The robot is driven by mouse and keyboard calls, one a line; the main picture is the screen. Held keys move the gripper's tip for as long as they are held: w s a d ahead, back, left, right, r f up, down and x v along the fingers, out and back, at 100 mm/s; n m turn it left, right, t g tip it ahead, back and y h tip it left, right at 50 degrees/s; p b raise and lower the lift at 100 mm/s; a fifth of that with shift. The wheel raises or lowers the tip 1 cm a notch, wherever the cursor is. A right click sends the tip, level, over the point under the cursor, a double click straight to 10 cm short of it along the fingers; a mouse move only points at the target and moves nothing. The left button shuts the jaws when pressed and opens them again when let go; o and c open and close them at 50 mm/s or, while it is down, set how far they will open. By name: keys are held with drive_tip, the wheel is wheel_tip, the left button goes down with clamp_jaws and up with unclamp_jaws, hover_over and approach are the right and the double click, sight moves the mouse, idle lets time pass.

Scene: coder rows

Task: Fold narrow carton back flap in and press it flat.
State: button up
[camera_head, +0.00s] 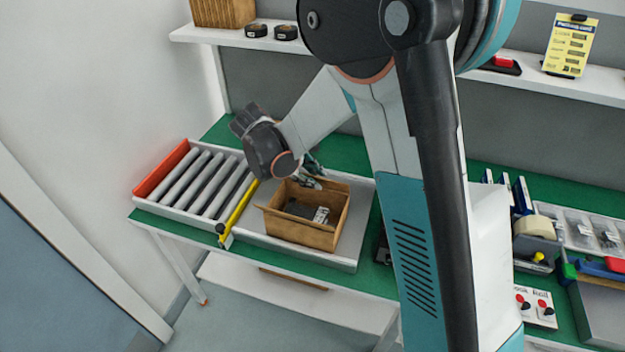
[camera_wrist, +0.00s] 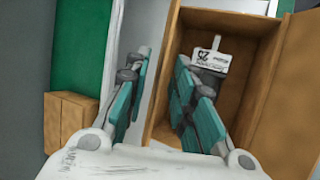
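An open brown carton (camera_head: 302,228) stands on a grey-white tray at the packing bench; it also shows in the wrist view (camera_wrist: 265,85). A white tag marked 25 (camera_wrist: 209,59) and dark contents lie inside it. My gripper (camera_head: 313,174) is at the carton's back edge in the head view. In the wrist view my gripper (camera_wrist: 160,68) has its teal fingers apart, one outside the carton's left wall and the other over its interior. I see nothing held between them. The narrow back flap is hard to tell from the wall, and my fingers partly cover that edge.
A roller conveyor (camera_head: 200,185) with a red end and yellow bar lies left of the carton. A tape dispenser (camera_head: 535,236) and bins (camera_head: 585,232) stand at the right. A shelf (camera_head: 250,40) runs above. A brown block (camera_wrist: 70,122) shows at left in the wrist view.

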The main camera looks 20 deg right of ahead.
drive_tip(key=shift+d+f, duration=0.15)
drive_tip(key=shift+f, duration=0.05)
clamp_jaws()
drive_tip(key=shift+s+a+f+m+t+h+b, duration=0.2)
drive_tip(key=shift+s+a+f+t+h+b, duration=0.15)
drive_tip(key=shift+t+h+b, duration=0.6)
drive_tip(key=shift+s+a+f+m+t+h+b, duration=0.2)
drive_tip(key=shift+s+f+t+h+b, duration=0.2)
drive_tip(key=shift+b, duration=0.9)
